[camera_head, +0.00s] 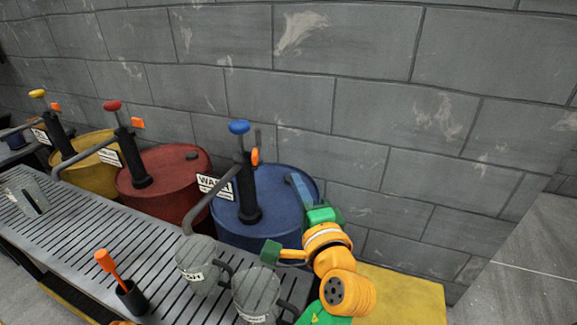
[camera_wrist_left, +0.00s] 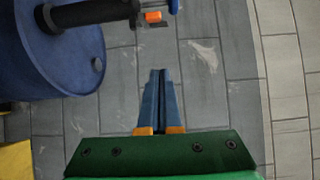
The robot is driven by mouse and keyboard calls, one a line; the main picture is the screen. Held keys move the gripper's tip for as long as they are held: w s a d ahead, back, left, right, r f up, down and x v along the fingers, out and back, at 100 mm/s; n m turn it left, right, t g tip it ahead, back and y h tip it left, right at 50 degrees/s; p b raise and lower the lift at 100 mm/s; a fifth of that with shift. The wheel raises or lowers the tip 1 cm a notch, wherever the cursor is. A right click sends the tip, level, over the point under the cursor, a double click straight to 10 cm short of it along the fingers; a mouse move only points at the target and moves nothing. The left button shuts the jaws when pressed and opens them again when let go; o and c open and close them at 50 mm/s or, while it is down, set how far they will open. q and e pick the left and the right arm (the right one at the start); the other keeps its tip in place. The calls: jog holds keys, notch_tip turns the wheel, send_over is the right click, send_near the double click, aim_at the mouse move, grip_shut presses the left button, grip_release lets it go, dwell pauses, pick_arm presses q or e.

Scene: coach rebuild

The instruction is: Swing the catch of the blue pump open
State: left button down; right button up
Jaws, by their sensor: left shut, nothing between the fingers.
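The blue pump (camera_head: 246,185) stands on the blue drum (camera_head: 290,220), with a blue knob (camera_head: 239,127) on top. Its orange catch (camera_head: 255,156) is beside the upper pump body, on the right. In the left wrist view the catch (camera_wrist_left: 153,16) shows near the top edge, beyond the fingertips and slightly left of them. My left gripper (camera_head: 291,177) is over the drum's right side, right of the pump and lower than the catch in the picture. Its blue fingers are together and empty, with a clear gap to the catch. My right gripper is out of view.
Red (camera_head: 165,190) and yellow (camera_head: 90,150) drums with pumps stand left. A slatted metal bench (camera_head: 100,240) in front holds clear jugs (camera_head: 200,262) and an orange-handled tool (camera_head: 106,262) in a dark holder. A grey block wall (camera_head: 350,100) rises behind.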

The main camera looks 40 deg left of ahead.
aim_at(257, 155)
pick_arm(q)
jog(key=w+a+p, duration=0.2)
jog(key=w+a, duration=0.1)
jog(key=a, duration=0.8)
jog(key=shift+p, duration=0.3)
jog(key=shift+s+a+p, duration=0.45)
jog(key=shift+s+a, duration=0.2)
jog(key=shift+a, duration=0.05)
jog(key=shift+w+d, duration=0.1)
jog(key=shift+d, duration=0.05)
